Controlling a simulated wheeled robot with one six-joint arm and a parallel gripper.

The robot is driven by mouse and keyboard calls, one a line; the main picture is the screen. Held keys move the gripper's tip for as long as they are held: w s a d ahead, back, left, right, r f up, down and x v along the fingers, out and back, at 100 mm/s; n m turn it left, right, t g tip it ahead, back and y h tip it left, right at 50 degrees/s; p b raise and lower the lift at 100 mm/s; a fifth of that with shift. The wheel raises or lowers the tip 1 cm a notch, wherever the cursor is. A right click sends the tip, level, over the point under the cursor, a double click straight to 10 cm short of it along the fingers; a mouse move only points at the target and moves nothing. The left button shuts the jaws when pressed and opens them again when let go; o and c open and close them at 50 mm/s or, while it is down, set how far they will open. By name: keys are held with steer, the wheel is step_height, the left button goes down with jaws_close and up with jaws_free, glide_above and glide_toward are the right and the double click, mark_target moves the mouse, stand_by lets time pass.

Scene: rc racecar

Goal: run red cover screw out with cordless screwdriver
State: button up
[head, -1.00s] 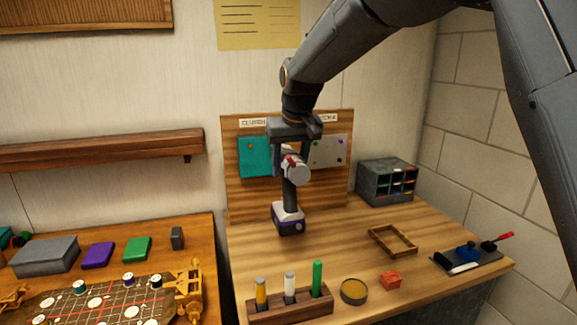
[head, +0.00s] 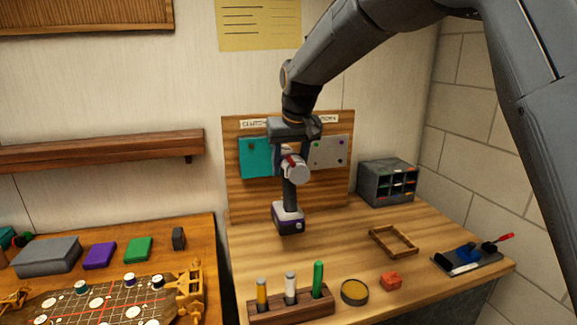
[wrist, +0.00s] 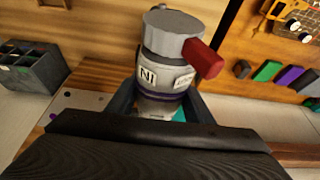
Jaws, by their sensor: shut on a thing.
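My gripper (head: 292,140) is shut on the cordless screwdriver (head: 290,215), which hangs below it with a dark handle and a purple and white battery base. The screwdriver's grey round rear end with a red part shows large in the wrist view (wrist: 172,45). It is held in front of an upright wooden board (head: 235,200) that carries a teal plate (head: 254,156) and a light grey plate (head: 330,151) with small coloured screws. The screwdriver's tip and the red screw under it are hidden behind the tool and gripper, so I cannot tell whether they touch.
A grey compartment box (head: 387,183) stands at the back right.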

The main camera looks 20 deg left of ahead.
steer(key=shift+w+a+r, duration=0.15)
steer(key=shift+w, duration=0.1)
stand_by(0.5)
steer(key=shift+r, duration=0.15)
stand_by(0.7)
steer(key=shift+s+d, duration=0.45)
steer(key=shift+s, duration=0.25)
steer(key=shift+s+d, duration=0.4)
steer(key=shift+s, duration=0.3)
steer(key=shift+s+d, duration=0.45)
steer(key=shift+s, duration=0.25)
